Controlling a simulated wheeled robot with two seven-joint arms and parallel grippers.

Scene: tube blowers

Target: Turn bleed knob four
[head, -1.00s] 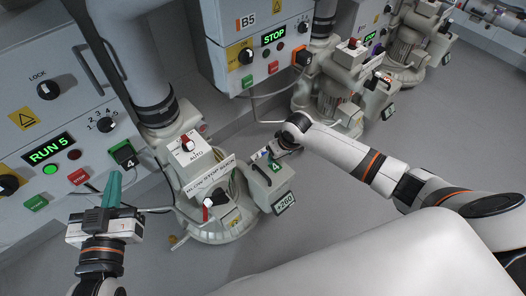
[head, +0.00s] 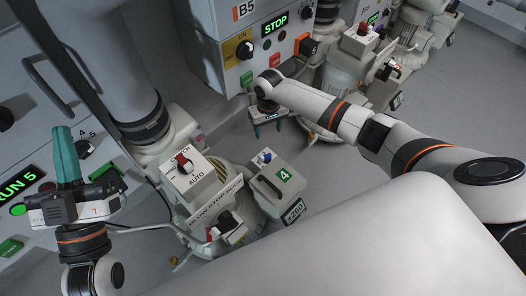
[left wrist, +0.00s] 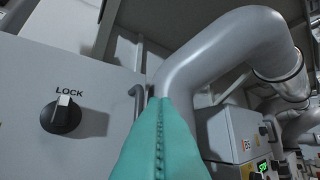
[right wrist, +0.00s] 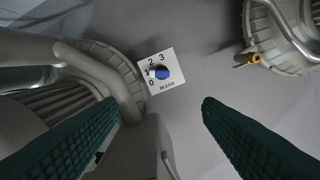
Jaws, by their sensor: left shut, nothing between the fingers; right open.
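The blue bleed knob (head: 264,157) sits on top of the pale box marked with a green 4 (head: 284,174). The right wrist view shows the knob (right wrist: 162,72) on a white BLEED plate numbered 0 to 3. A pale mark on its left side appears to face 1, but it is small. My right gripper (head: 267,130) is open and points down, above and beyond the knob, apart from it. In the right wrist view the knob appears ahead between the spread dark green fingers. My left gripper (head: 64,140) is shut and empty, its teal fingers pointing up at the left.
A HAND/AUTO selector box (head: 190,180) stands left of the knob on the same blower. The B5 cabinet (head: 285,22) is behind my right gripper. Another blower (head: 335,85) stands further back. Grey floor (head: 330,170) is open to the right.

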